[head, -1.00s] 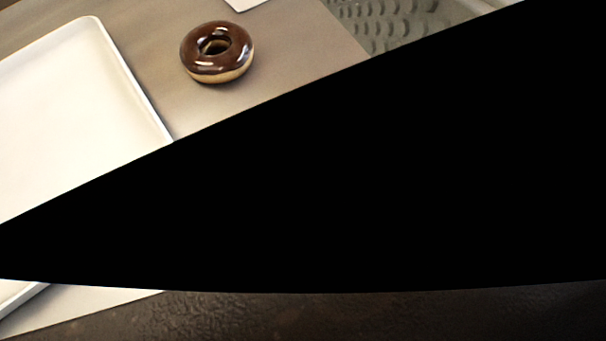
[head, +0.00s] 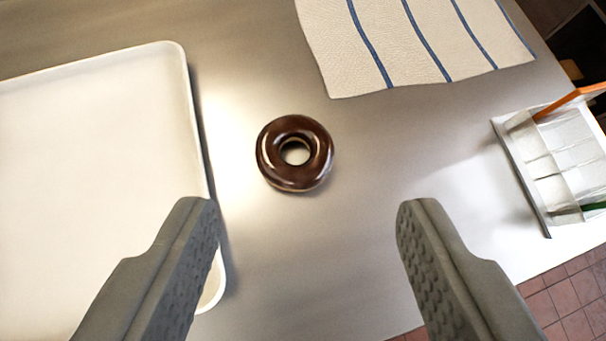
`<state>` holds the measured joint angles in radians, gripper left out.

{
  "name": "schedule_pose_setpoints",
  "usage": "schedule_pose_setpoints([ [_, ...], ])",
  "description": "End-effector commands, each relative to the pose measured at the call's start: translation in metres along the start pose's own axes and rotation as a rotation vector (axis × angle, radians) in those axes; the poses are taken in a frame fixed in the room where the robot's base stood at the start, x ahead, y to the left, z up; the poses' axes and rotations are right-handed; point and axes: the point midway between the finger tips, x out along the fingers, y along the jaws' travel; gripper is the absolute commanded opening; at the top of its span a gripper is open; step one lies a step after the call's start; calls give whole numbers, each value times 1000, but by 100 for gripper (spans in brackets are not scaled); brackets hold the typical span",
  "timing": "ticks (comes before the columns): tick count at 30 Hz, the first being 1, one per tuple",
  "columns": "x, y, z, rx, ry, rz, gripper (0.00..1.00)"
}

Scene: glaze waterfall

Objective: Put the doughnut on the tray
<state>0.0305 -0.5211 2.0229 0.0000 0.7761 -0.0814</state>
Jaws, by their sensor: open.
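The doughnut (head: 295,153), a ring with glossy chocolate glaze, lies flat on the metal table, right of the tray and apart from it. The white tray (head: 95,170) with a low rim fills the left of the view; its left part is cut off by the frame edge. My gripper (head: 308,215) is open and empty. Its two grey fingers point toward the doughnut, which shows beyond and between the fingertips. The left finger covers part of the tray's right edge in the picture.
A white cloth with blue stripes (head: 425,45) lies at the back right. A pale divided container (head: 550,165) with an orange item (head: 570,103) stands at the right near the table edge. Bare table (head: 300,270) lies around the doughnut. Tiled floor (head: 570,305) shows at bottom right.

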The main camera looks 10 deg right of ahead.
Motion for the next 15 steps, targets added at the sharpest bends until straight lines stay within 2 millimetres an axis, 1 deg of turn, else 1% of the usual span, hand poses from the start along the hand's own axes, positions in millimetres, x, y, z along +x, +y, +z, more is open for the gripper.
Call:
schedule_pose_setpoints([
  [1,10,2,-7,-3,-52,-2,54],
  [15,74,17,-48,-43,-533,-47,54],
])
